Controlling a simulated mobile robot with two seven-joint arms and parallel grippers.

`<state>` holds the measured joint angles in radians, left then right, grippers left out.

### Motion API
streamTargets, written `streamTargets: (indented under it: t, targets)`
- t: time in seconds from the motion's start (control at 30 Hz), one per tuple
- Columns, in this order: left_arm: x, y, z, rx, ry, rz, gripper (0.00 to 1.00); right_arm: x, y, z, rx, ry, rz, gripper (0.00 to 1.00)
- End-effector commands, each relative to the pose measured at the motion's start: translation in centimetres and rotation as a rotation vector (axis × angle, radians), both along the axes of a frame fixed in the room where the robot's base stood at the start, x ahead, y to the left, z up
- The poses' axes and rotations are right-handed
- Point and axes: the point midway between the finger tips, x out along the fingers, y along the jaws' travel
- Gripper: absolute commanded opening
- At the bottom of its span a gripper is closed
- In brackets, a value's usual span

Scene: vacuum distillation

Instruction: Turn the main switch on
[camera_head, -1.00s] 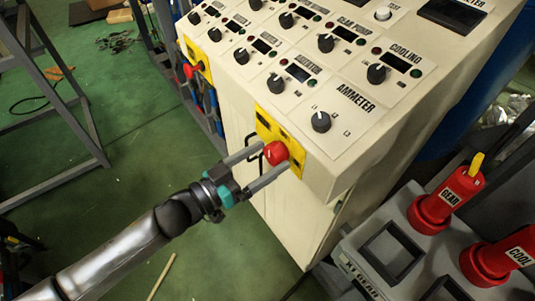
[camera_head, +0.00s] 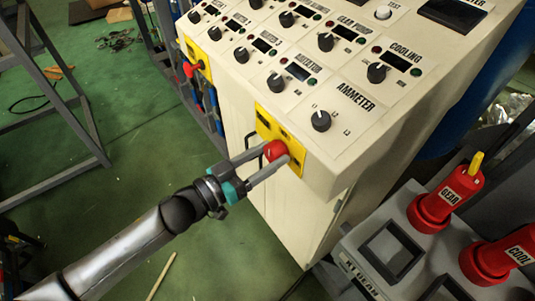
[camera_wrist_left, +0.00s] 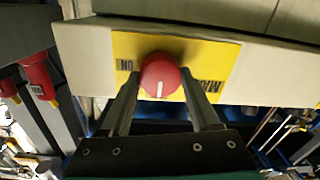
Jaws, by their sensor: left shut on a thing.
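The main switch is a red round knob (camera_head: 275,151) on a yellow plate (camera_head: 264,122) at the front edge of the control cabinet. In the left wrist view the red knob (camera_wrist_left: 160,75) shows a white mark at its lower middle, and the yellow plate (camera_wrist_left: 210,62) carries the letters "ON" and part of "MAIN". My left gripper (camera_head: 272,164) is shut on the red knob, with one finger on each side of it. The fingers also show in the left wrist view (camera_wrist_left: 160,98). My right gripper is in neither view.
The cream control cabinet (camera_head: 345,150) has several black dials on its sloped top. A second red knob (camera_head: 190,70) sits on another yellow plate farther left. A grey box (camera_head: 365,235) with red levers stands at the right.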

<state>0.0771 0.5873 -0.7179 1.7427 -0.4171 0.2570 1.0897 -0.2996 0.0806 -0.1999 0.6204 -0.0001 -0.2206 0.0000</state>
Motion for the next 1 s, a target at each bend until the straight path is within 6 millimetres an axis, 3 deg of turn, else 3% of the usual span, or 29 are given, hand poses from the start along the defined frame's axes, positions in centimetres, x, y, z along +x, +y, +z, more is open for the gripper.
streamTargets:
  t: [0.2,0.57,1.0]
  targets:
    - [-0.01,0.02,-0.01,0.0,0.0,0.0,0.07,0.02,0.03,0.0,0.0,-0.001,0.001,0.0]
    - [-0.03,0.0,-0.02,0.042,-0.058,0.001,0.07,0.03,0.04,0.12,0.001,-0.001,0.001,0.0]
    - [-0.1,-0.04,-0.09,0.255,-0.348,0.0,0.07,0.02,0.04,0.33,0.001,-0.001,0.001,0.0]
